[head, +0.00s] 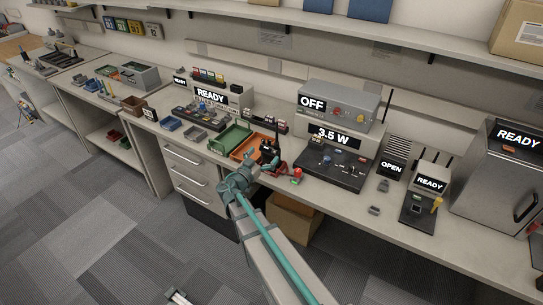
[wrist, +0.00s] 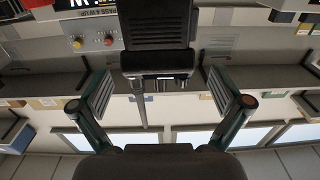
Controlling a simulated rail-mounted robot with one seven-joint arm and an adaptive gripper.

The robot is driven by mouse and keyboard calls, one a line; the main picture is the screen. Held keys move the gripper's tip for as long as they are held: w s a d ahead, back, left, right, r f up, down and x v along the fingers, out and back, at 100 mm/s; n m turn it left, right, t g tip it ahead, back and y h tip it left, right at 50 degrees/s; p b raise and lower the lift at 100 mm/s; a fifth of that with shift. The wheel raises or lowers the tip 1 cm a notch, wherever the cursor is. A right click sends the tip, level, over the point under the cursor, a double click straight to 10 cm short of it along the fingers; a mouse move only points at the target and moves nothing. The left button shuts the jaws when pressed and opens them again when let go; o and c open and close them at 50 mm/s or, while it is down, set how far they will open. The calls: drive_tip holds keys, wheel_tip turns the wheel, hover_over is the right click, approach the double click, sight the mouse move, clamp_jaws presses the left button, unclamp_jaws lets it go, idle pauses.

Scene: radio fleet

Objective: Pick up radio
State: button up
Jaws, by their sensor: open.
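The black radio (head: 268,147) stands upright on the bench, beside the orange tray, in the head view. In the wrist view a dark ribbed body that appears to be the radio (wrist: 157,28) shows at the top centre, with its thin antenna pointing down the picture. My gripper (wrist: 160,92) is open, with one finger on each side of the picture and the radio's top end and antenna in line with the gap. In the head view my gripper (head: 264,165) is right in front of the radio and partly covers it. I cannot tell whether the fingers touch it.
A green tray (head: 229,138) and an orange tray (head: 248,146) lie left of the radio. A dark test panel (head: 334,168) and a grey unit marked OFF (head: 337,103) stand further right. A shelf runs above.

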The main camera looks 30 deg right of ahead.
sight(271, 148)
drive_tip(key=p+x, duration=0.3)
drive_tip(key=x, duration=0.1)
drive_tip(key=shift+w+d+r, duration=0.1)
drive_tip(key=shift+d+r, duration=0.05)
drive_tip(key=shift+d, duration=0.1)
drive_tip(key=shift+w+d, duration=0.15)
drive_tip(key=shift+d, duration=0.15)
drive_tip(key=shift+c, duration=0.3)
drive_tip(key=c, duration=1.3)
